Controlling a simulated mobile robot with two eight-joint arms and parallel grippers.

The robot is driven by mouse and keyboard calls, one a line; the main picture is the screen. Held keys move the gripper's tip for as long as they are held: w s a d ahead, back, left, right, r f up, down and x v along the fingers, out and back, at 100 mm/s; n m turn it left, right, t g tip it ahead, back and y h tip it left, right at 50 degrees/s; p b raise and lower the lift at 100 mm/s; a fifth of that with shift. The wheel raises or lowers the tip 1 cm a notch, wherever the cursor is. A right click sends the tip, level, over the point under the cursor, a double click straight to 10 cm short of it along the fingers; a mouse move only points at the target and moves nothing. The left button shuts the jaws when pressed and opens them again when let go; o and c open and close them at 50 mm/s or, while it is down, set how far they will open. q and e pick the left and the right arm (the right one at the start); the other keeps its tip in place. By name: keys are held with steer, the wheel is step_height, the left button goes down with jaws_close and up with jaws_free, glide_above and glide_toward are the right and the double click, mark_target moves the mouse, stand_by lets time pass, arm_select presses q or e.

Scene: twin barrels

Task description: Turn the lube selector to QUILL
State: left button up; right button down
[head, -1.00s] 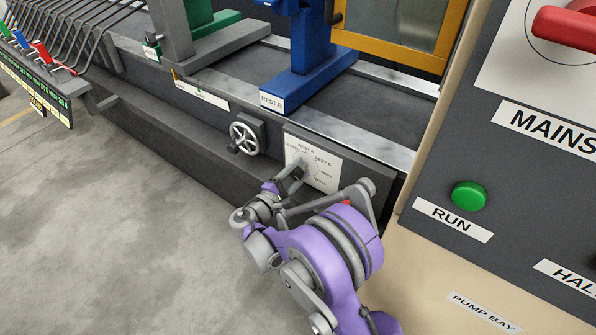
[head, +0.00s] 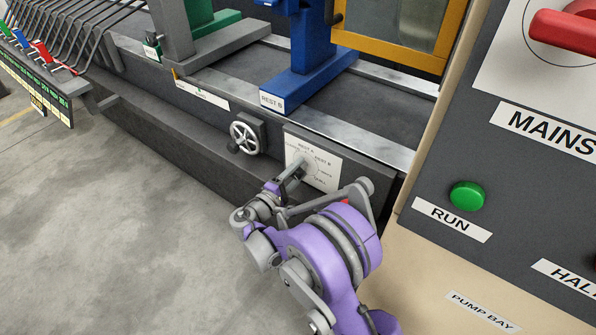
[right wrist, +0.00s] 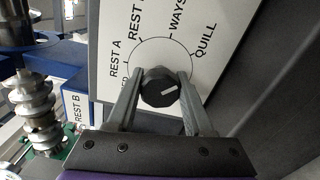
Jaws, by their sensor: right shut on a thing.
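The lube selector is a black round knob (right wrist: 160,88) on a white dial plate, which also shows in the head view (head: 325,172). The plate carries REST A, REST B, WAYS and QUILL around an arc; another label is partly hidden by a finger. The knob's white pointer mark points right and slightly up, on the QUILL side; I cannot tell whether it lines up exactly with the QUILL tick. My right gripper (right wrist: 155,92) is shut on the knob, one finger on each side. It also shows in the head view (head: 290,174). My left gripper is not in view.
A handwheel (head: 244,138) sits left of the dial plate. A blue rest (head: 300,85) labelled REST B stands on the bed above. A panel with a green RUN button (head: 468,196) and red MAINS handle (head: 565,30) is at the right. The floor at left is clear.

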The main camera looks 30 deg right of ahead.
steer(key=shift+c, duration=1.5)
jaws_free()
steer(key=shift+a, duration=0.1)
steer(key=p+v, duration=0.1)
steer(key=v, duration=0.9)
steer(key=shift+s+a, duration=0.2)
steer(key=shift+a, duration=0.1)
